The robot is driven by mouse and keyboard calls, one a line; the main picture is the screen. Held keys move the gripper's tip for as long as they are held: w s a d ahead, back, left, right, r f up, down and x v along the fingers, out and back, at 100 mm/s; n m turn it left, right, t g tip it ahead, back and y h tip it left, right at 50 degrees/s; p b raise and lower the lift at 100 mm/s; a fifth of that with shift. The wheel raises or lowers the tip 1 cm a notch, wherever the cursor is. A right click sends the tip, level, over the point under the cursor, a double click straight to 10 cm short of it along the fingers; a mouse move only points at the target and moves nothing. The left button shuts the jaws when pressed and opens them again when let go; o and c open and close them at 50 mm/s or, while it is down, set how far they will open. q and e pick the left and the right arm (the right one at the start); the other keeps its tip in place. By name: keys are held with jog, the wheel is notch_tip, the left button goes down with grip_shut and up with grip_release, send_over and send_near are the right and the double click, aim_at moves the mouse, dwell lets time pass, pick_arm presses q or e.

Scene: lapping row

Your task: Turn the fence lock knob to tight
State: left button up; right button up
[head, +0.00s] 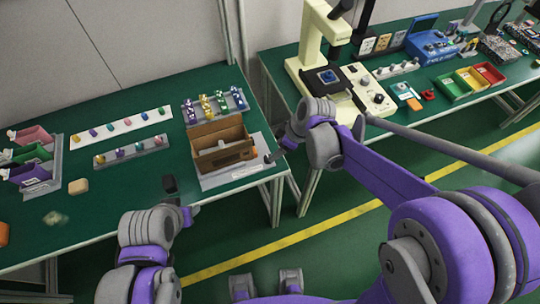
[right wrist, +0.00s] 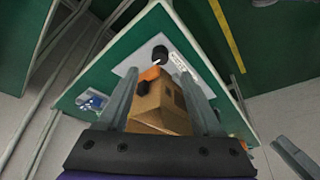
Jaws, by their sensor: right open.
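The fence lock knob appears to be the black round knob (right wrist: 160,53) on a light grey plate in the right wrist view. A white line shows at its lower edge, beside a label too small to read. In the head view the knob (head: 270,157) is a small dark shape at the plate's right side. My right gripper (right wrist: 160,74) is open, its two fingers apart, with the knob just beyond the tips and not held.
An open brown box (head: 222,146) stands on the grey plate (head: 232,178); in the wrist view the box (right wrist: 160,108) lies between the fingers with an orange block (right wrist: 150,73) near it. Racks of coloured pieces stand behind.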

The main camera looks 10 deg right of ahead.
aim_at(268, 157)
jog(key=x, duration=0.7)
jog(key=shift+b, duration=0.3)
grip_shut()
